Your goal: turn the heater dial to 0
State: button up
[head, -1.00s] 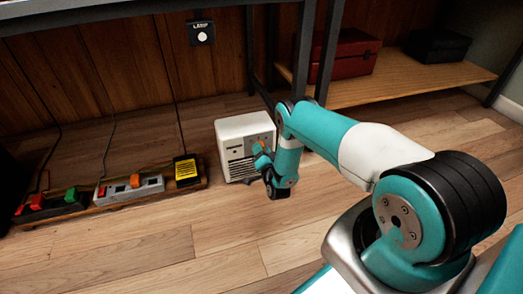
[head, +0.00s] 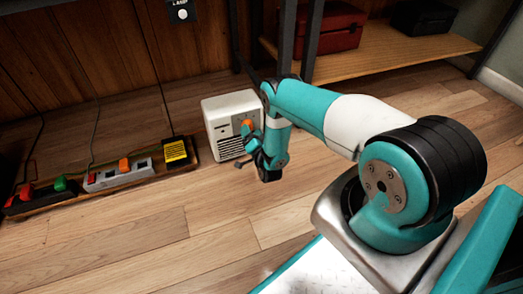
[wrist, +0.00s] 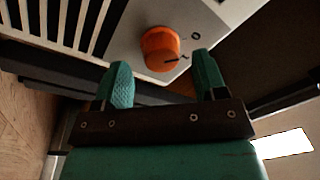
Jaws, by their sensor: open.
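The white heater (head: 229,106) stands on the wooden floor near the back wall, with dark grille slots on its front. Its orange dial (wrist: 159,48) shows in the wrist view, with a dark pointer line aimed to the right and slightly up. A "0" mark (wrist: 195,37) is printed to the upper right of the dial, and the pointer is not clearly on it. My gripper (wrist: 163,82) is open, with one teal finger on each side just below the dial. The fingers do not appear to touch it. In the head view my gripper (head: 248,133) is at the heater's front, partly over it.
Power strips with coloured plugs and switches (head: 118,172) and a yellow-and-black box (head: 178,153) lie on a wooden board to the left. A shelf (head: 390,60) with a red case (head: 327,27) is behind. The front floor is clear.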

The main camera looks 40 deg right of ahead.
jog(key=p+v, duration=0.9)
jog(key=v, duration=0.6)
jog(key=shift+s, duration=0.1)
